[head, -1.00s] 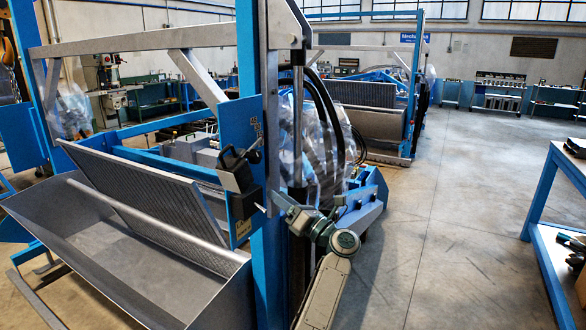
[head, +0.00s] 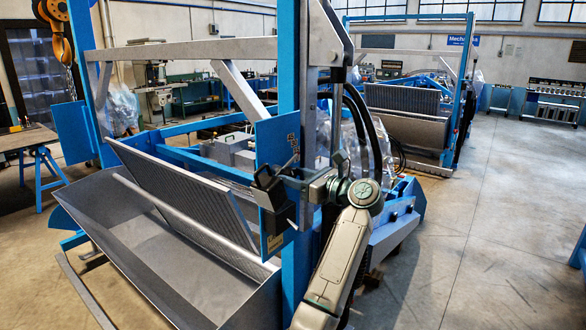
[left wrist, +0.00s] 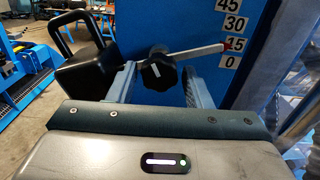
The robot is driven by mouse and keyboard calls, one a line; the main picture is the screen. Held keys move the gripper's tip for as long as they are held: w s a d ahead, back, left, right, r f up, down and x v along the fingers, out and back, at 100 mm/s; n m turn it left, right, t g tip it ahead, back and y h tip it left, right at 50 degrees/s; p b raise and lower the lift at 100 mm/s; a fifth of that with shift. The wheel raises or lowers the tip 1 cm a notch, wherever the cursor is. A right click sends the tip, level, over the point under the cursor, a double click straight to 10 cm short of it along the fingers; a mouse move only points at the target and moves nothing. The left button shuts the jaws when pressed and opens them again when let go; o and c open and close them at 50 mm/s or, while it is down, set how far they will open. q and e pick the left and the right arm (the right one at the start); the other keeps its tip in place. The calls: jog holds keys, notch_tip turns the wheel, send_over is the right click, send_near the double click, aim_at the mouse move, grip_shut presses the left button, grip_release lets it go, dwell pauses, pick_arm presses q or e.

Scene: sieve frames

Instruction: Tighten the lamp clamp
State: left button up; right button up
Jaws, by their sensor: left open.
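A black lamp (head: 268,190) is mounted on a blue plate (head: 277,140) on the machine's upright. In the left wrist view the lamp (left wrist: 85,65) is a black box with a loop handle, left of a black clamp knob (left wrist: 158,73) with a white mark. A grey pointer with a red tip runs right from the knob to near the 15 on a scale plate (left wrist: 210,20). My left gripper (head: 296,186) is at the clamp. In the left wrist view its open fingers (left wrist: 160,84) stand on either side of the knob; contact cannot be told. My right gripper is out of view.
The blue upright (head: 297,270) stands close beside my left gripper. A grey metal trough (head: 150,255) lies below and left. A second similar machine (head: 410,120) stands behind. Bare concrete floor (head: 450,270) is free at right.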

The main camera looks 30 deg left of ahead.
pick_arm(q)
jog(key=shift+a, duration=0.5)
jog(key=c, duration=0.7)
